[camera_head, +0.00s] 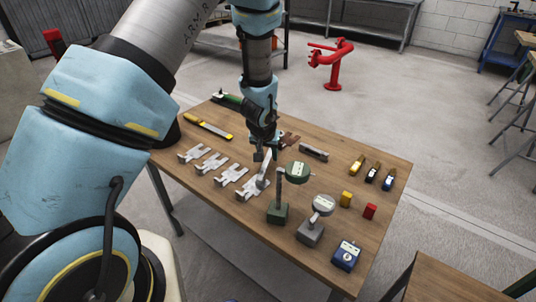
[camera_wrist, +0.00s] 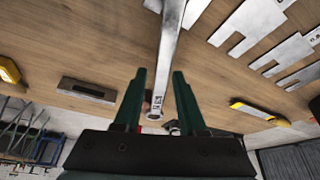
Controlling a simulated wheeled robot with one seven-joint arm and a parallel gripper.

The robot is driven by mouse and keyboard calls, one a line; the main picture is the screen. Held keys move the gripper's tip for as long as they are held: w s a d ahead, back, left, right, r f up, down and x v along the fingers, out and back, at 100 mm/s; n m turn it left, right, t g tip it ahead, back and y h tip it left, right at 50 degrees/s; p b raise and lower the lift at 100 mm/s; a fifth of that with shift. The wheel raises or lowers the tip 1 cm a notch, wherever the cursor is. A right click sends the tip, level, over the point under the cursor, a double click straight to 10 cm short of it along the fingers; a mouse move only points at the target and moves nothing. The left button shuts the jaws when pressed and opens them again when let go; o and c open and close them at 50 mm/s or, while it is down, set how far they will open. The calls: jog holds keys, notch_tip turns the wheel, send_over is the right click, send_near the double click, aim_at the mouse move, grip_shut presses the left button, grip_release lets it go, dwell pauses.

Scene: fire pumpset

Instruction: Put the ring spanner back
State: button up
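The ring spanner (camera_wrist: 167,65) is a long grey metal bar with marking near its narrow ring end. In the wrist view it runs from the top edge down into the gap between the two dark green fingers of my gripper (camera_wrist: 159,72). The fingers stand apart, with a gap visible on the spanner's left side. In the head view, the spanner (camera_head: 264,174) shows just below my gripper (camera_head: 264,153), slanting towards the nearest of the notched pale plates (camera_head: 250,189). I cannot tell whether its lower end touches that plate.
The wooden table (camera_head: 385,165) also carries a green dial stand (camera_head: 278,212), a grey dial stand (camera_head: 311,232), a blue box (camera_head: 346,255), a grey block (camera_head: 313,152) and a yellow level (camera_head: 214,129). Small yellow and red blocks sit at the right.

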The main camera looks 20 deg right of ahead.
jog(key=shift+o, duration=0.8)
jog(key=shift+r+p, duration=0.5)
jog(key=shift+r, duration=0.45)
jog(key=b+v, duration=0.1)
jog(key=v, duration=1)
jog(key=shift+s+b, duration=0.15)
jog(key=shift+b, duration=0.2)
jog(key=w+a+r+n+y, duration=0.1)
jog(key=a+r+n, duration=0.1)
jog(key=a, duration=0.6)
jog(key=w+a+r+n+y, duration=0.1)
jog(key=w+a+r, duration=0.1)
jog(key=a, duration=0.6)
jog(key=s+a+r+n+g, duration=0.1)
jog(key=s+a, duration=0.2)
jog(key=a, duration=0.4)
jog(key=s+a+r+n+g, duration=0.1)
jog(key=s+a, duration=0.3)
jog(key=a, duration=0.4)
jog(key=shift+a+r+n+y, duration=0.3)
jog(key=shift+r+n, duration=0.25)
jog(key=shift+n, duration=0.15)
jog(key=shift+s, duration=0.1)
